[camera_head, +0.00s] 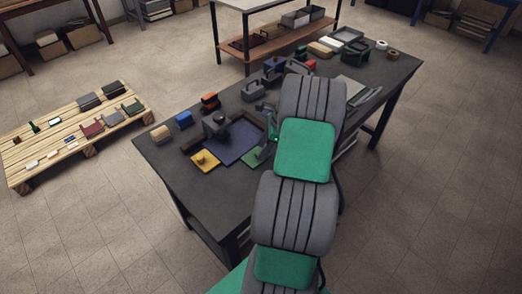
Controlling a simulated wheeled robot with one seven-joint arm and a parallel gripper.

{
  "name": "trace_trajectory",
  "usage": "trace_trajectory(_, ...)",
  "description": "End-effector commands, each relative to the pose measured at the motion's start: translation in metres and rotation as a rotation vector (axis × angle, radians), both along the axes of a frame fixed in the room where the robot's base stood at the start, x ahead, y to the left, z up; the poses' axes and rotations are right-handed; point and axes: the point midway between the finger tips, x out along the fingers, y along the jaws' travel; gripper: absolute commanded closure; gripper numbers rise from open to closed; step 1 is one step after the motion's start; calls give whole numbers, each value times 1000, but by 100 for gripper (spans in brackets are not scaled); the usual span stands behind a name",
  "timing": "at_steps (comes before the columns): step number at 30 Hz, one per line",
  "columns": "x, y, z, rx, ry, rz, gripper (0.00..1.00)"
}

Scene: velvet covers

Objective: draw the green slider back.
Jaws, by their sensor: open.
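A green slider (252,159) lies at the near right edge of a shallow framed tray on the dark table. It shows as a small green flat piece, and my arm and gripper hide part of it. A matching yellow slider (204,161) with a small knob lies at the tray's near left. Dark blue velvet (238,147) covers the tray's middle. My gripper (262,152) is just above or beside the green slider, small and partly hidden by my arm. It is open, and I cannot tell whether it touches the slider.
A dark block with a knob (216,125) stands at the tray's far left. Several grey items stand behind the tray. The table's near left corner is clear.

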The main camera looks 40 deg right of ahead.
Motion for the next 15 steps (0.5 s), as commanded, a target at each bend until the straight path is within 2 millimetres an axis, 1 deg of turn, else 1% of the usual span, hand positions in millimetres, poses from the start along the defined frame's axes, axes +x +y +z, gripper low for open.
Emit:
trace_trajectory(1,2,3,-6,2,2,1,53)
trace_trajectory(4,4,4,-14,0,0,0,53)
trace_trajectory(11,5,5,-15,-2,0,1,53)
trace_trajectory(15,5,5,-15,-2,0,1,63)
